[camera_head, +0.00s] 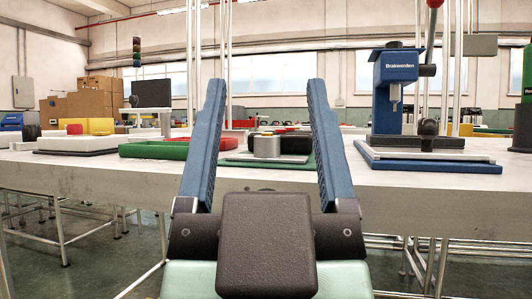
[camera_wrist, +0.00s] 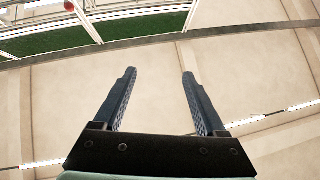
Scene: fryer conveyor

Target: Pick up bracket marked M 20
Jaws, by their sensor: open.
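My gripper (camera_head: 266,88) is open and empty, its two blue fingers pointing up in front of the workbench in the head view. In the wrist view my gripper (camera_wrist: 158,74) is also open, with nothing between the fingers. I cannot make out a bracket marked M 20 in either view. Between the fingers in the head view, a grey cylindrical part (camera_head: 266,147) sits on a pale plate over a green base, with a black part behind it. No marking on it is readable.
The long pale workbench (camera_head: 420,190) crosses the head view. A green tray (camera_head: 150,150) stands left, a blue press (camera_head: 396,90) right on a blue and white base. Cardboard boxes (camera_head: 88,101) are at the back left. The wrist view shows mostly wall or ceiling.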

